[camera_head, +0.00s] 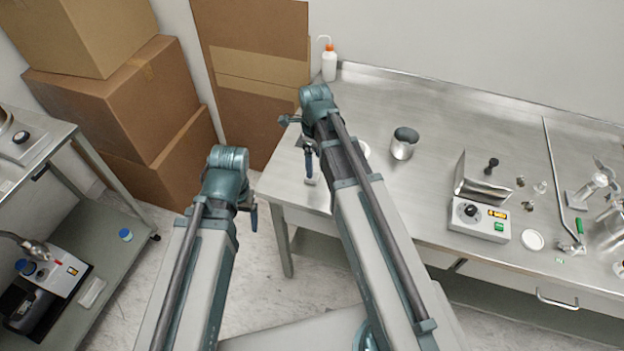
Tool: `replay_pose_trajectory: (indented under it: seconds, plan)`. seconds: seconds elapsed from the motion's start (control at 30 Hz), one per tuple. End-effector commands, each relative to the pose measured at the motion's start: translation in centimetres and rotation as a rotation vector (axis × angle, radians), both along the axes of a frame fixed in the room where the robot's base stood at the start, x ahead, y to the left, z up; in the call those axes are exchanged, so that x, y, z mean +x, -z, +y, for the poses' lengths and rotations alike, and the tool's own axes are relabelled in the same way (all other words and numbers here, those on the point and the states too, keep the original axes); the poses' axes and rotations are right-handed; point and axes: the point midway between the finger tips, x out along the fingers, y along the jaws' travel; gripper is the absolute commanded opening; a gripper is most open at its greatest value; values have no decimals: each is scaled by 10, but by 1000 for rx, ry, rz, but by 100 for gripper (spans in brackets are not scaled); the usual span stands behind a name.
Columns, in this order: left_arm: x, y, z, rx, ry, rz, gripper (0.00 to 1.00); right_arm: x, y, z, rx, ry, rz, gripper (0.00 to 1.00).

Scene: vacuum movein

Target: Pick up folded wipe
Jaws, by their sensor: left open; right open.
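A small pale flat rectangle (92,292) lies on the lower shelf of the cart at the lower left. It may be the folded wipe, but it is too small to be sure. My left gripper (253,217) hangs in front of the bench's left corner, to the right of the cart and away from that rectangle. My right gripper (309,166) is over the left end of the steel bench. Both grippers are open, and I see nothing held in them. My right arm covers part of the bench top and part of a white round item (365,149).
The steel bench (460,120) holds a metal cup (404,143), a wash bottle (329,62), a white instrument (480,220), a white lid (533,240) and glassware at the right. Cardboard boxes (150,100) stand behind. A black-and-white device (62,275) sits on the cart (115,270).

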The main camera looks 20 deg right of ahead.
Motion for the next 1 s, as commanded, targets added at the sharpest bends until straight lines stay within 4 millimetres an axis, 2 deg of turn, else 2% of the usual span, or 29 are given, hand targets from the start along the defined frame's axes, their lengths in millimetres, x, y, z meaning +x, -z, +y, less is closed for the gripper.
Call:
replay_pose_trajectory:
  seconds: [0.17, 0.5, 0.8, 0.87, 1.0]
  plan:
    - [0, 12, 0, 0, 0, 0, 81, -1, 12, 1, 0, 0, 0, 88]
    - [0, 51, 0, 0, 0, 0, 81, -2, 51, 4, 0, 0, 0, 88]
    - [0, 51, 0, 0, 0, 0, 81, -2, 51, 4, 0, 0, 0, 88]
    - [0, 51, 0, 0, 0, 0, 81, -2, 51, 4, 0, 0, 0, 78]
    - [0, 51, 0, 0, 0, 0, 81, -2, 51, 4, 0, 0, 0, 53]
